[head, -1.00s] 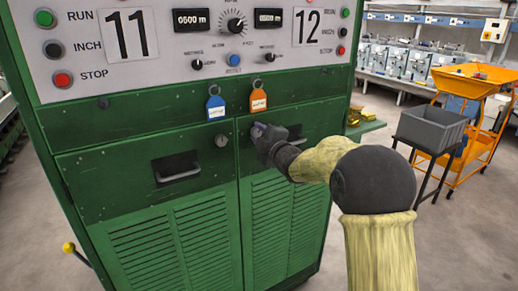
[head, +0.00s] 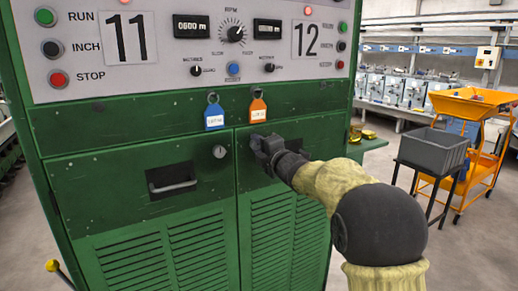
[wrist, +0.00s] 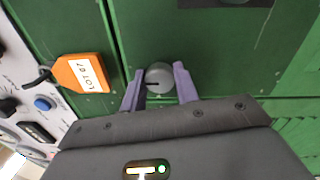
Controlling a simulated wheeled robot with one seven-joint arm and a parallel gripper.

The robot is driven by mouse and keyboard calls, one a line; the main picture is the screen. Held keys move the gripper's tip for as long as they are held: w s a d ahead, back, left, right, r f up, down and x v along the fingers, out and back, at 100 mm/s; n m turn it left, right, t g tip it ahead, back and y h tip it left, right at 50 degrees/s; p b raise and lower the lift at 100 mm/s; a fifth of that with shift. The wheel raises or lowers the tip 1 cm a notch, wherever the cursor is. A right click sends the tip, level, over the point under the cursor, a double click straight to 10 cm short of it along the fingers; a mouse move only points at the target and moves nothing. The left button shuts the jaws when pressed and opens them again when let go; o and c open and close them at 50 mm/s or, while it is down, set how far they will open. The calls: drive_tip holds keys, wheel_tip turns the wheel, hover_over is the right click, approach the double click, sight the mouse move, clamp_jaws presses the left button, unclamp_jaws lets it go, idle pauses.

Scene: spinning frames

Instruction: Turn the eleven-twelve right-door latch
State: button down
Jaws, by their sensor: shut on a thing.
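The green cabinet (head: 100,140) carries the numbers 11 and 12 above two lower doors. The right door (head: 315,140) has a round grey slotted latch (wrist: 159,77), which shows between my fingers in the wrist view. My gripper (head: 258,146) is at the upper left corner of the right door, its two purple-grey fingers (wrist: 159,90) on either side of the latch and shut on it. In the head view my gripper hides this latch. The left door's latch (head: 220,151) shows uncovered to the left of my gripper.
An orange tag (head: 258,108) and a blue tag (head: 214,117) hang just above the doors. The left door has a recessed handle (head: 172,179). A grey bin (head: 434,149) on a stand and an orange trolley (head: 470,105) stand at right. Open floor lies between.

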drive_tip(key=c, duration=1.1)
unclamp_jaws()
drive_tip(key=shift+o, duration=0.2)
drive_tip(key=shift+s+d, duration=0.1)
drive_tip(key=r+b+v, duration=0.1)
drive_tip(key=v, duration=1.6)
drive_tip(key=shift+f+b, duration=0.4)
drive_tip(key=shift+f, duration=0.1)
drive_tip(key=shift+d, duration=0.1)
